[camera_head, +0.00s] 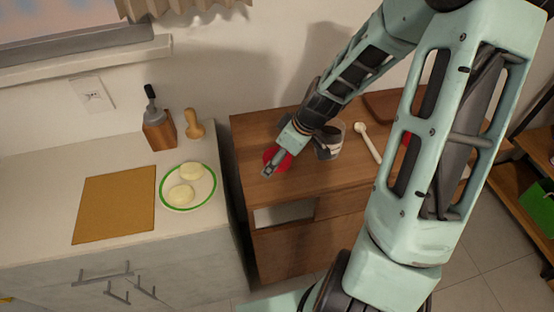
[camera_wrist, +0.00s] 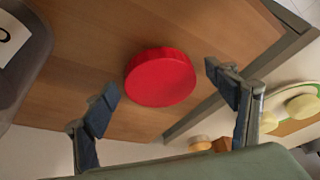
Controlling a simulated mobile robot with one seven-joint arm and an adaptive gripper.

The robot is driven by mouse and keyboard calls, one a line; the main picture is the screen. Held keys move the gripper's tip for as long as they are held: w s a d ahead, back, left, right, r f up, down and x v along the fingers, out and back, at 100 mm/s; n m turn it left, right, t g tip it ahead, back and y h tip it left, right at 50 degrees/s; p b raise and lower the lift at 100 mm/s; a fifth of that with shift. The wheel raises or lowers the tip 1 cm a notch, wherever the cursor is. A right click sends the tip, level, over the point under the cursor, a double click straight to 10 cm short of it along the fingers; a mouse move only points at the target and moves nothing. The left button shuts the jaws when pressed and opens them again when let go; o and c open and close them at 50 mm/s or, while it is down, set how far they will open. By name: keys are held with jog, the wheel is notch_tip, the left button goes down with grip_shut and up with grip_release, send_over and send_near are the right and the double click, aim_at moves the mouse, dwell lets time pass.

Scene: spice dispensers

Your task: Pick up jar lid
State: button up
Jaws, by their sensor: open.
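The jar lid is a red round disc (camera_wrist: 160,77) on the brown wooden cabinet top. In the head view the lid (camera_head: 284,157) is partly covered by my gripper (camera_head: 268,172), which is near the cabinet's left side. In the wrist view my gripper (camera_wrist: 160,92) is open, with one finger on each side of the lid and a gap to both. I cannot tell how high the fingers are above the wood. A jar with dark contents (camera_head: 330,140) stands just right of the lid, partly hidden by my gripper.
The wooden cabinet (camera_head: 340,185) also holds a pale spoon (camera_head: 368,143) to the right. Left of it, a light counter carries a plate with a green rim (camera_head: 192,207), a tan board (camera_head: 115,205), a wooden block (camera_head: 158,133) and a wooden pestle-like piece (camera_head: 194,124).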

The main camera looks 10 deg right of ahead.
jog(key=shift+c, duration=0.3)
jog(key=c, duration=1)
jog(key=shift+r, duration=0.15)
